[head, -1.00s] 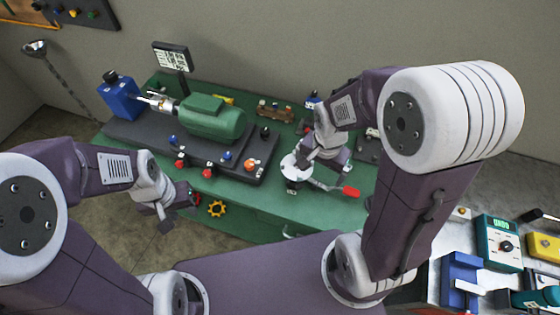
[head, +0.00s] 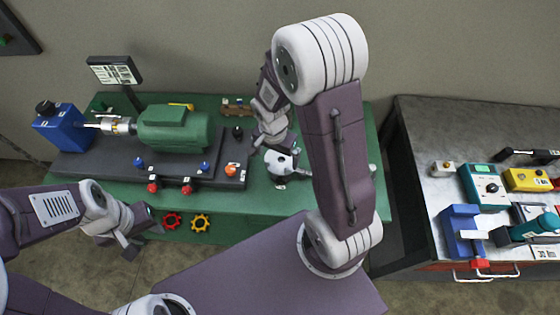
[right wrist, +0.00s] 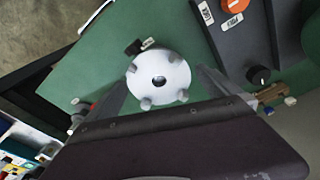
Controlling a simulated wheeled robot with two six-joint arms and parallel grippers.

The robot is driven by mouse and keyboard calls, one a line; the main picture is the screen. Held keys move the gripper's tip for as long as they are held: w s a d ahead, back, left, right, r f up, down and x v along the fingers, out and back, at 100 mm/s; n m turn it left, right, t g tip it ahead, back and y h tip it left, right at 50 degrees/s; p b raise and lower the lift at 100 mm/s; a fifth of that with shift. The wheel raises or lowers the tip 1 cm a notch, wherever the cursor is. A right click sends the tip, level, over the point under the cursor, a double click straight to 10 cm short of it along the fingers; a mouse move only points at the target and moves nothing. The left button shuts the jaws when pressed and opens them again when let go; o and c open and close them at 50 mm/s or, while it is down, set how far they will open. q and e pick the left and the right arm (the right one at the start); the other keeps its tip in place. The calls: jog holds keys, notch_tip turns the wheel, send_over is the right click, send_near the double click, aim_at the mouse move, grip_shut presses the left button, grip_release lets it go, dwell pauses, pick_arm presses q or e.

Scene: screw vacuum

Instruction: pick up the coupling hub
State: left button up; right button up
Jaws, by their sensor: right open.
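The coupling hub (right wrist: 160,78) is a white disc with rounded lugs and a dark centre hole. It lies on the green bench top (head: 322,200). In the right wrist view it sits between the two spread fingers of my right gripper (right wrist: 163,82), with a gap on each side; whether the fingers are above it or down around it is unclear. In the head view the hub (head: 281,163) shows just in front of my right gripper (head: 272,142), partly covered. My left gripper (head: 132,243) hangs off the bench's front left, far from the hub; its jaw opening is unclear.
A green motor (head: 175,130) and blue unit (head: 62,128) stand on a dark base (head: 110,165) left of the hub. Red (head: 172,220) and yellow (head: 200,222) star-shaped parts are at the front. A grey side table (head: 440,130) with tools stands right.

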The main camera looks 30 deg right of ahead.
aim_at(280, 163)
jog(key=f, duration=0.2)
jog(key=d+f, duration=0.1)
jog(key=f, duration=0.1)
jog(key=shift+d+f, duration=0.1)
jog(key=shift+f, duration=0.2)
jog(key=shift+w+f, duration=0.25)
jog(key=shift+s+r, duration=0.1)
jog(key=shift+s, duration=0.05)
jog(key=c, duration=1.6)
jog(key=r, duration=0.4)
jog(key=shift+w, duration=0.2)
jog(key=s+d+r, duration=0.2)
jog(key=d, duration=0.1)
jog(key=s+d+r, duration=0.2)
jog(key=s+d, duration=0.1)
jog(key=s+d+r+p, duration=0.1)
jog(key=s+d+r, duration=0.1)
jog(key=s+r, duration=0.1)
jog(key=shift+d, duration=0.4)
